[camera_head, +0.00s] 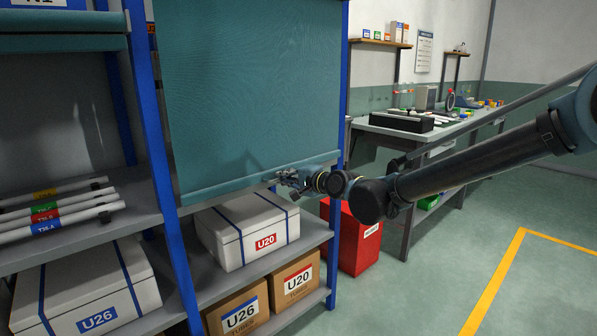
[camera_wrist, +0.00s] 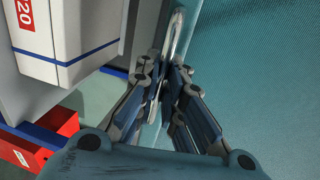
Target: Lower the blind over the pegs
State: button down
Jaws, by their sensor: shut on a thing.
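The teal blind (camera_head: 255,90) hangs down between the blue posts of the middle shelf unit. Its bottom bar (camera_head: 225,188) is slightly above the white U20 box. My gripper (camera_head: 288,178) is shut on the bottom edge of the blind, right of its middle.
The white U20 box (camera_head: 245,230) stands on the shelf below the blind, with cardboard cartons (camera_head: 295,280) underneath. A red bin (camera_head: 355,235) stands right of the unit. A workbench (camera_head: 425,130) is at the back right. The floor at the right is clear.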

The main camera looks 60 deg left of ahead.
jog(key=shift+w+d+f, duration=0.1)
jog(key=shift+f, duration=0.2)
jog(key=c, duration=1.7)
grip_release()
jog(key=shift+f, duration=0.1)
jog(key=v, duration=1.2)
jog(key=shift+w, duration=0.15)
